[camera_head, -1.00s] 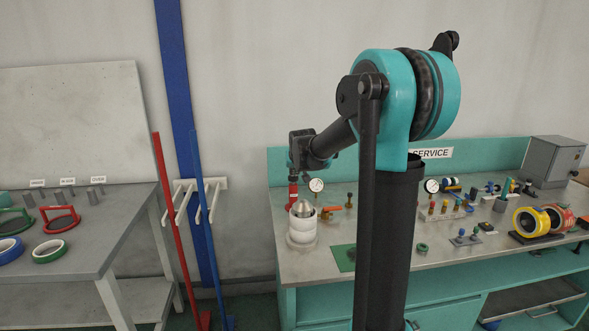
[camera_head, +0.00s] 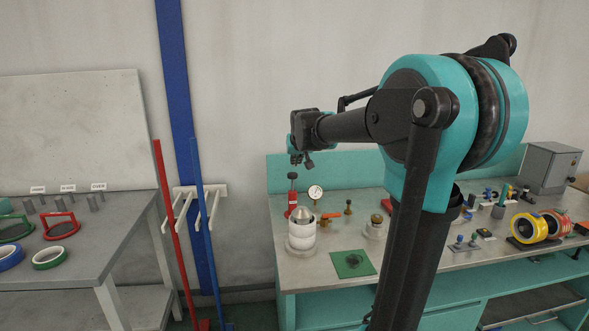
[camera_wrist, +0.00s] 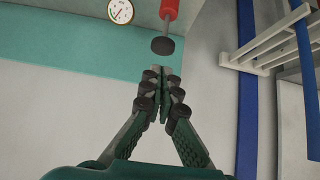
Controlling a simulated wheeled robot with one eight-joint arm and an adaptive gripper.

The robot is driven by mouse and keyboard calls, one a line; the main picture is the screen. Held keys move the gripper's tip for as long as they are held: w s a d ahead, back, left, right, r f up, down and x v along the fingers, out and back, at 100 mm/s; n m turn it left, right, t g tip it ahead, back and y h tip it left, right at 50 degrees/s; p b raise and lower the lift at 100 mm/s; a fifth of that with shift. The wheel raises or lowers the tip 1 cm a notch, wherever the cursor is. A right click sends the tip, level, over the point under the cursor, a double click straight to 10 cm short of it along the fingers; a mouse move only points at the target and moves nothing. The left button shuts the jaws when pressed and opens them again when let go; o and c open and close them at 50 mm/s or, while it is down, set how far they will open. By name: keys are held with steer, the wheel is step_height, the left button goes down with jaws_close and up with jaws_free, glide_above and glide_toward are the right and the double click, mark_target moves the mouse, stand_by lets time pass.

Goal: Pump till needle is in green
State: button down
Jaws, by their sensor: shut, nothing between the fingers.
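The pump (camera_head: 292,203) is a slim red upright post with a dark round knob (camera_head: 292,176) on top, at the left end of the teal workbench. In the wrist view the dark knob (camera_wrist: 163,45) and red shaft (camera_wrist: 169,9) lie just beyond my fingertips, apart from them. A round white gauge (camera_head: 315,191) stands right of the pump; it also shows in the wrist view (camera_wrist: 120,11), where its needle is too small to read surely. My gripper (camera_head: 302,164) hangs above the knob. Its fingers (camera_wrist: 160,73) are shut and empty.
A white cylinder with a metal cone (camera_head: 302,232) stands in front of the pump. Brass and orange fittings (camera_head: 348,207) stand to the right, and a green mat (camera_head: 352,263) lies nearer. A white wall rack (camera_head: 200,205) is to the left.

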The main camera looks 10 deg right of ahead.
steer(key=shift+v, duration=1.35)
